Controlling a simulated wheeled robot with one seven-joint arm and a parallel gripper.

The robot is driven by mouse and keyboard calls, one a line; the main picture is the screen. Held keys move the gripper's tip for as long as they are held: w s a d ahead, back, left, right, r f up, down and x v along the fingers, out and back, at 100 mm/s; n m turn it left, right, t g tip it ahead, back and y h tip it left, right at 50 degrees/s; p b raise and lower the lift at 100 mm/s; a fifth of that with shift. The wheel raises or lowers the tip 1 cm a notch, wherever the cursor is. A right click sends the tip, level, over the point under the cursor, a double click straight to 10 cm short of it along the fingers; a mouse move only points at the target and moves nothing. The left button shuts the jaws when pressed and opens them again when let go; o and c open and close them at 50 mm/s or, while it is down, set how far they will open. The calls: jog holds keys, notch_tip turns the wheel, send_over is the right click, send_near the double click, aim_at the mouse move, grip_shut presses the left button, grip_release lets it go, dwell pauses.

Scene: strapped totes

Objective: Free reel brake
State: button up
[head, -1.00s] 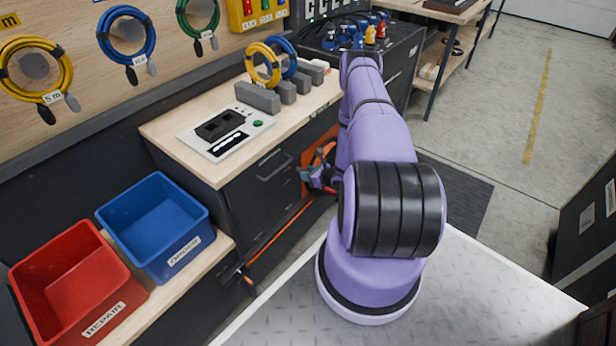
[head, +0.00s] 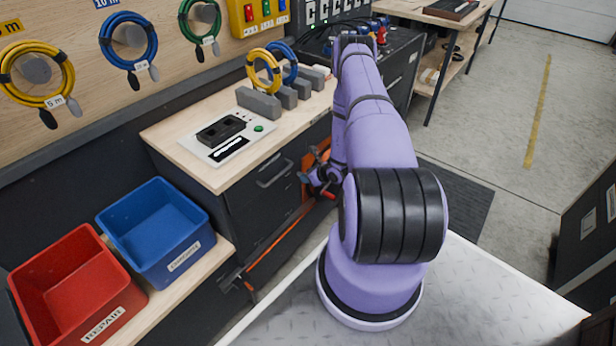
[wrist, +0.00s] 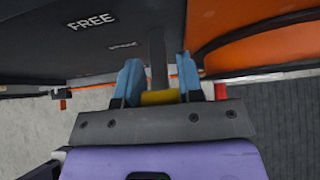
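The reel (head: 309,160) is orange and sits low in the bench front, partly hidden by my arm. Its orange side also fills the upper right of the wrist view (wrist: 235,35). A dark panel (wrist: 60,50) with the word FREE is at the upper left of the wrist view. A dark grey lever (wrist: 157,58) with a yellow end (wrist: 160,97) stands between the two blue fingers of my gripper (wrist: 160,75). Gaps show on both sides of the lever, so my gripper looks open around it. In the head view my gripper (head: 324,182) is small beside the reel.
The bench top (head: 185,165) above holds a control plate (head: 228,137), grey blocks and coiled cables. A blue tote (head: 160,230) and a red tote (head: 75,285) stand on a lower shelf at left. An orange strip runs along the bench's lower front.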

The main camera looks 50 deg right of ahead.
jog(key=o, duration=0.4)
jog(key=shift+r, duration=0.1)
jog(key=v, duration=1)
jog(key=shift+s+r, duration=0.2)
jog(key=shift+s, duration=0.1)
